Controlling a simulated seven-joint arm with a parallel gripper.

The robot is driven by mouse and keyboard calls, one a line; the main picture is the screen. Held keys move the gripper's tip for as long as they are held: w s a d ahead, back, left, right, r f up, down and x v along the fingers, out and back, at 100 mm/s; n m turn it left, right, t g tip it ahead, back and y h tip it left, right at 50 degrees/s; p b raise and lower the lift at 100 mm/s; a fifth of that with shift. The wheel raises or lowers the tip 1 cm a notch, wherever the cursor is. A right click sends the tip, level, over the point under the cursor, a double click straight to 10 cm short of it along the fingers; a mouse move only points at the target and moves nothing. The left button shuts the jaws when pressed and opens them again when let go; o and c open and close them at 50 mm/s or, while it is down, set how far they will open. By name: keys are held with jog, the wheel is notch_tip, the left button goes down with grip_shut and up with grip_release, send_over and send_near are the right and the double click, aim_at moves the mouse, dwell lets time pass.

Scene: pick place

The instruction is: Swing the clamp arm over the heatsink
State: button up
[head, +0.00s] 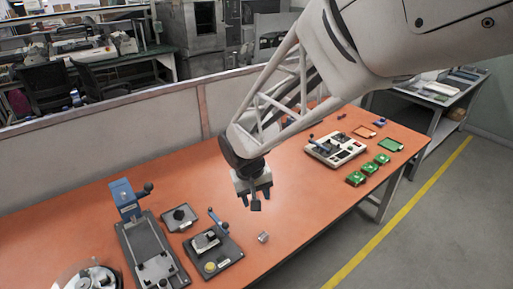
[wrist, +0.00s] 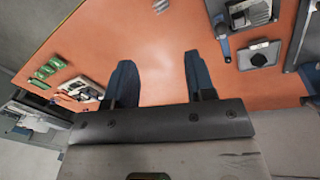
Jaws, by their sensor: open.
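A dark fixture plate (head: 214,258) lies on the orange table, left of and nearer the camera than my gripper. A metal block that looks like the heatsink (head: 205,242) sits on it. A blue-grey lever with a dark knob, apparently the clamp arm (head: 218,222), rises beside the block. In the wrist view the clamp arm (wrist: 222,42) and finned heatsink (wrist: 252,10) show at the upper right, outside the fingers. My gripper (head: 256,197) is open and empty above the table; its fingers also show in the wrist view (wrist: 160,60).
A plate with a block (head: 180,217) and a tall blue press (head: 128,205) stand left. A white fixture (head: 335,150) and several green boards (head: 368,168) are at the right. The table between is clear.

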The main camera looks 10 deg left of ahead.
jog(key=n, duration=0.2)
send_over(225, 223)
jog(key=a, duration=0.2)
notch_tip(225, 223, down, 7)
jog(key=shift+s+d+f, duration=0.15)
jog(key=shift+s+d, duration=0.1)
jog(key=shift+s, duration=0.2)
jog(key=shift+f, duration=0.15)
jog(key=shift+w+d+f, duration=0.15)
jog(key=shift+d+f, duration=0.05)
jog(key=shift+f, duration=1)
jog(key=shift+w+d+f, duration=0.15)
jog(key=shift+d+f, duration=0.1)
jog(key=shift+f, duration=1)
jog(key=shift+w+d+f, duration=0.15)
jog(key=shift+d+f, duration=0.05)
jog(key=shift+f, duration=1)
jog(key=shift+c, duration=0.2)
grip_shut()
